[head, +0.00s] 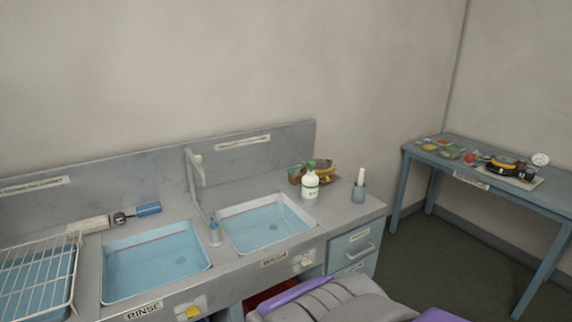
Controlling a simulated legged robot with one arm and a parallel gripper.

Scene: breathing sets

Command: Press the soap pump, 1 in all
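The soap pump (310,186) is a small white bottle with a green-marked label and a narrow top. It stands upright on the grey counter, just behind the right end of the right-hand basin (266,226). Its pump head is too small to make out clearly. Grey and purple parts at the bottom edge look like my own body or arm. They are well in front of the bottle and apart from it. My gripper's fingers do not show.
A tap (197,180) rises between the two basins. A wire rack (40,270) is at far left. A blue table (490,175) with items stands at right.

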